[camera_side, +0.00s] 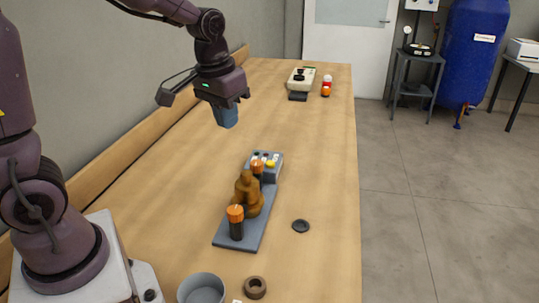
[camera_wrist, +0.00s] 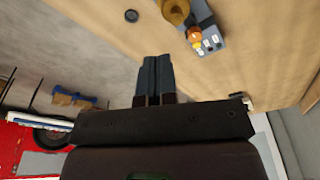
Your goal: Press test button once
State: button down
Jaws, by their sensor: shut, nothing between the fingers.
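A grey control box (camera_side: 277,172) with several small pale buttons and a yellow one (camera_side: 270,163) stands at the far end of a grey base plate (camera_side: 228,238). I cannot read which button is the test button. A brass pump body (camera_side: 248,196) sits on the plate between two black posts with orange tops (camera_side: 235,213). My gripper (camera_side: 227,122) is shut and empty, in the air above the table, left of and beyond the box, touching nothing. In the wrist view its closed fingers (camera_wrist: 152,80) point toward the table, with the box (camera_wrist: 211,40) to their upper right.
A black disc (camera_side: 300,226) lies right of the plate. A brown ring (camera_side: 255,288) and a grey bowl (camera_side: 202,290) are at the near end. The table around the box is clear.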

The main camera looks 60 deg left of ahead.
jog(key=w+a+f+n+y, duration=0.1)
jog(key=w+a+f+n, duration=0.3)
jog(key=w+a+f, duration=0.7)
notch_tip(320, 180, up, 2)
jog(key=n+y, duration=0.1)
send_over(270, 162)
jog(key=s+d, duration=0.2)
jog(key=shift+s+d+r+n+t, duration=0.15)
jog(key=shift+s+d+n+t, duration=0.05)
jog(key=shift+n+t, duration=0.1)
jog(key=x, duration=1.3)
jog(key=shift+s+d+f, duration=0.25)
jog(key=shift+s+d, duration=0.1)
jog(key=shift+s, duration=0.05)
jog(key=shift+f, duration=0.35)
